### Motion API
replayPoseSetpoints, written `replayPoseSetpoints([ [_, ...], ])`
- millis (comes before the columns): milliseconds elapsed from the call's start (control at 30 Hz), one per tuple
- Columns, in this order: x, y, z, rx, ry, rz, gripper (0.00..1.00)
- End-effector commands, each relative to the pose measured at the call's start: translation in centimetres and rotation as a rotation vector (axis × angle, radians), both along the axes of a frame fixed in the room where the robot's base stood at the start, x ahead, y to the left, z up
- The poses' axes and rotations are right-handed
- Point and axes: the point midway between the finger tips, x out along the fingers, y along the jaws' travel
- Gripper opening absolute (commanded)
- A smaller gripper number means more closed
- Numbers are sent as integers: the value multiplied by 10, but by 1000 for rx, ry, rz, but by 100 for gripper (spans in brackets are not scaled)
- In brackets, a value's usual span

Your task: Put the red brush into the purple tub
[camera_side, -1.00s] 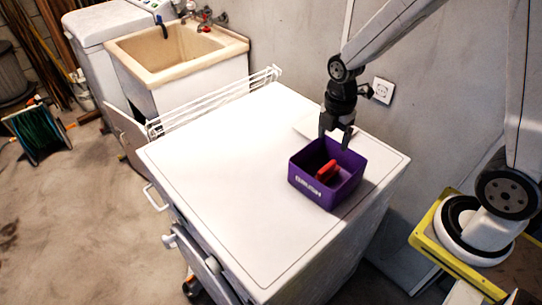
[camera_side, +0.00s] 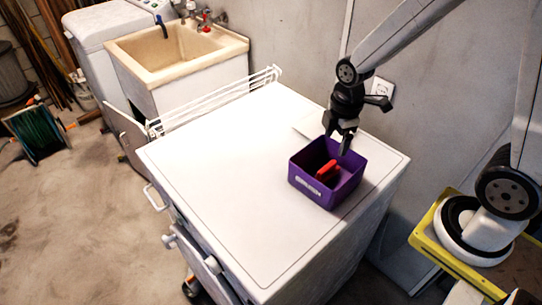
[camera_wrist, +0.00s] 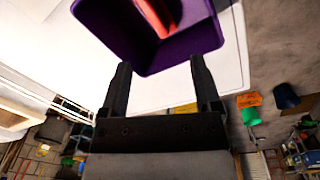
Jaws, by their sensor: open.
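The purple tub (camera_side: 312,188) stands on the white top of the machine, near its right end, with a pale label on its front wall. The red brush (camera_side: 328,170) lies inside the tub, partly hidden by the wall. My gripper (camera_side: 337,148) is open and empty, just above the tub's back rim. In the wrist view, the tub (camera_wrist: 150,62) is at the top, beyond the fingertips of my gripper (camera_wrist: 158,65). Part of the red brush (camera_wrist: 160,14) shows inside it, cut off by the picture's top edge.
The white machine top (camera_side: 235,165) is clear left of the tub. A white wire rack (camera_side: 215,100) runs along its far left edge, with a beige sink (camera_side: 175,50) beyond. A wall with a socket (camera_side: 382,88) stands close behind my gripper.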

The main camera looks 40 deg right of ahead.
Motion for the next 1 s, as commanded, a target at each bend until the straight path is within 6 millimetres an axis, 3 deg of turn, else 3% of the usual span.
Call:
replayPoseSetpoints([
  [600,-31,13,10,117,-125,-891,81],
  [800,-38,15,12,160,-146,-1089,81],
  [1000,-40,16,12,175,-151,-1158,81],
])
